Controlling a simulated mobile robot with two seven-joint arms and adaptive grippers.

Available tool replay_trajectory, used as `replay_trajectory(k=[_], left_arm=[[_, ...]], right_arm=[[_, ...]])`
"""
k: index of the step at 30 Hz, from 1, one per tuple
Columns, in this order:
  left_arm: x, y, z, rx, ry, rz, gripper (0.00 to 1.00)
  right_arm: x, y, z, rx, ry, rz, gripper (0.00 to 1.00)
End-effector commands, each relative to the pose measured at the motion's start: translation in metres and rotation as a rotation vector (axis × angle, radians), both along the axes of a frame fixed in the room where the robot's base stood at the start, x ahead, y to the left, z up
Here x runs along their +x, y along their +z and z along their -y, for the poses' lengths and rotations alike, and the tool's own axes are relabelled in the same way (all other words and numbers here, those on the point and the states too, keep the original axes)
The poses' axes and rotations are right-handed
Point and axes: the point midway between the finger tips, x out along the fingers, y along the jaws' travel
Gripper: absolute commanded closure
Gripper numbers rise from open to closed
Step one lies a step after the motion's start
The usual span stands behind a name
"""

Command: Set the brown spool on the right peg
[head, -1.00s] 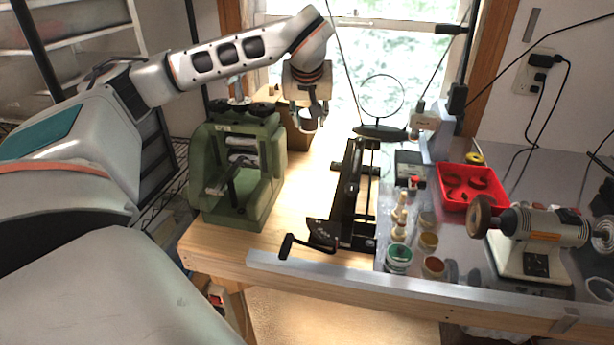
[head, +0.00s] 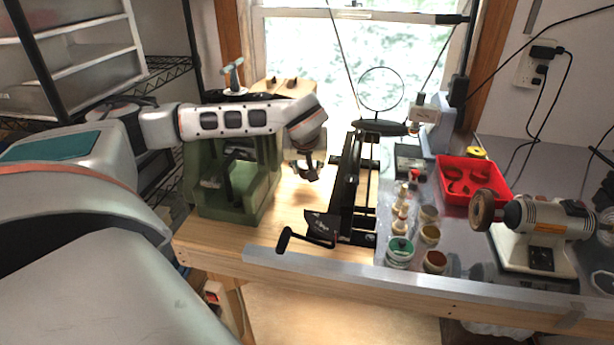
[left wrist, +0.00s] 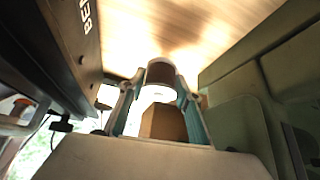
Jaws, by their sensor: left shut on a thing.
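My left gripper (head: 309,171) hangs low over the wooden bench, between the green machine and the black lathe-like tool. In the left wrist view its fingertips (left wrist: 159,82) are shut on the brown spool (left wrist: 160,72), which has a pale part below its brown rim. In the head view the gripper mostly hides the spool. A light wooden stand (head: 262,90) is behind the green machine, with two small brown pegs on top; the right peg (head: 291,82) stands bare. My arm hides the stand's lower part. My right gripper is not seen.
The green machine (head: 212,204) stands left of my gripper. The black tool (head: 345,190) is close on its right. Further right are paint jars (head: 400,250), a red tray (head: 466,182) and a grinder (head: 540,238). Bare bench shows around the gripper.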

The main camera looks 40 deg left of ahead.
Motion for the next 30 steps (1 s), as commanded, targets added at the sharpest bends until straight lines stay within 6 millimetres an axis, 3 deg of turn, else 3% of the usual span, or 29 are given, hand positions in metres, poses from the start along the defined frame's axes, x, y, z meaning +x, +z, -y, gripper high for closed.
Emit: replay_trajectory(k=[4,16,17,18,19,30], left_arm=[[0.000,-0.024,0.000,0.001,-0.001,-0.003,0.85],[0.000,-0.028,0.000,0.001,0.000,-0.001,0.85],[0.000,-0.029,0.000,0.001,0.000,-0.001,0.65],[0.000,-0.028,0.000,0.001,0.000,-0.001,0.54],[0.000,-0.028,0.000,0.001,0.000,-0.001,0.50],[0.000,-0.026,0.000,0.000,0.000,0.000,0.50]], right_arm=[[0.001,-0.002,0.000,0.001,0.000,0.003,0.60],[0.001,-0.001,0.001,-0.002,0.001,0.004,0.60],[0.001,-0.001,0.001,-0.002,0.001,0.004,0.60],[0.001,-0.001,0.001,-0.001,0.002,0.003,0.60],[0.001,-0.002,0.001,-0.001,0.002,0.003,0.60],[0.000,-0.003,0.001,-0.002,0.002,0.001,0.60]])
